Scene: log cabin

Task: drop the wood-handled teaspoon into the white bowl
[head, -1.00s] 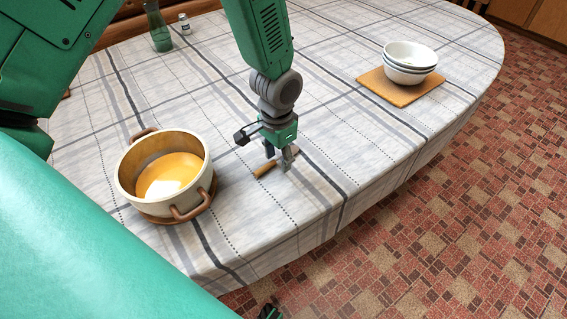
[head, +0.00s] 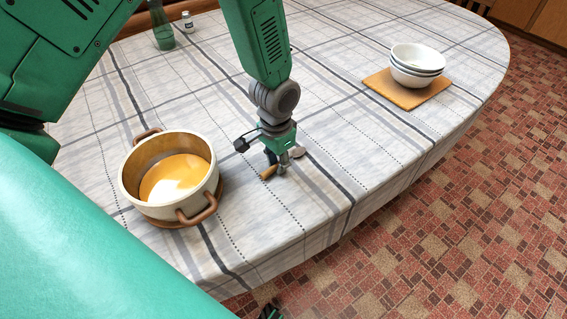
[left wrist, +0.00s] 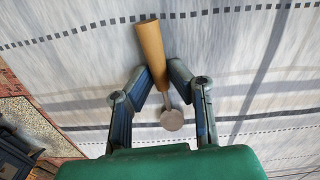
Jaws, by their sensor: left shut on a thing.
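The wood-handled teaspoon (head: 268,173) is between the fingers of my left gripper (head: 281,167), near the table's front edge. In the left wrist view the fingers (left wrist: 162,88) are shut on the teaspoon around the lower handle and neck. Its wooden handle (left wrist: 150,48) points away and its round metal end (left wrist: 172,120) lies toward the palm. I cannot tell whether the spoon is clear of the cloth. White bowls (head: 417,58) stand stacked at the right back, well apart from the gripper.
The bowls stand on a square wooden board (head: 381,88). A cream pot (head: 135,190) with brown handles and orange contents stands left of the gripper. A green bottle (head: 162,38) and small white shaker (head: 187,20) stand at the back. The tablecloth (head: 340,100) between gripper and bowls is clear.

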